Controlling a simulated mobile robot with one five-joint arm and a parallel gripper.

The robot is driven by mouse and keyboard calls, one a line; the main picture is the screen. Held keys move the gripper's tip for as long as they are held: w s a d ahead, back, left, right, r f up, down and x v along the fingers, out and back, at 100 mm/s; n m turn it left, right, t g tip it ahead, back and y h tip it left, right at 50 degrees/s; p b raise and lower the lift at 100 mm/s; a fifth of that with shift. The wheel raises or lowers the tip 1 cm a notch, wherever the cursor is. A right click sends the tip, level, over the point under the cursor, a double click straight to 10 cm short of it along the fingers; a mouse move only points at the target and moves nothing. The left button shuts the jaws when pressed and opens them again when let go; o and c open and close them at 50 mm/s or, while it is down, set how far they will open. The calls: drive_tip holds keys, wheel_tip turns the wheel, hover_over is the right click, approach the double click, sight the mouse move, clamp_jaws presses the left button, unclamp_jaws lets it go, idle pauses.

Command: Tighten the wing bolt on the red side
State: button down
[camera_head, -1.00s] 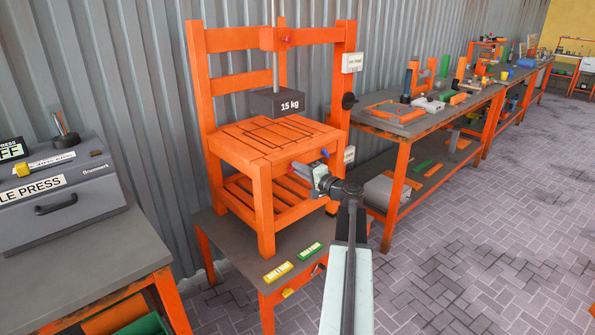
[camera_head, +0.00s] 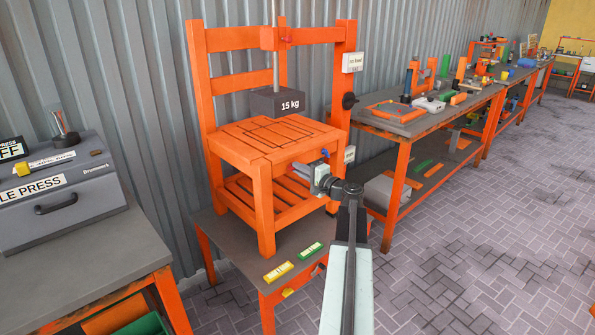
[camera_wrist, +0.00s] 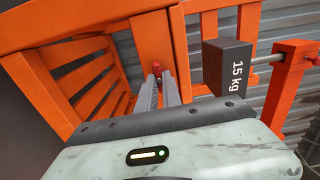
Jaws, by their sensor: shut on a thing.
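The red wing bolt (camera_wrist: 156,67) sits on the orange chair's seat frame (camera_wrist: 162,40) in the wrist view. My gripper (camera_wrist: 157,80) reaches it, with the two grey fingers closed on either side of it. In the head view my gripper (camera_head: 300,168) is at the front right part of the chair (camera_head: 262,170), just below the seat edge, and the red bolt is mostly hidden there. A blue wing bolt (camera_head: 325,153) shows on the seat's right side.
A 15 kg weight (camera_head: 276,103) hangs on a rod over the seat. The chair stands on a low table (camera_head: 226,240) with a yellow block (camera_head: 278,272) and a green block (camera_head: 310,251). Workbenches stand left and right. The paved floor at right is clear.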

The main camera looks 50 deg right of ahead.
drive_tip(key=c, duration=1.5)
unclamp_jaws()
drive_tip(key=s, duration=0.7)
drive_tip(key=shift+s+a, duration=0.3)
drive_tip(key=shift+s, duration=0.1)
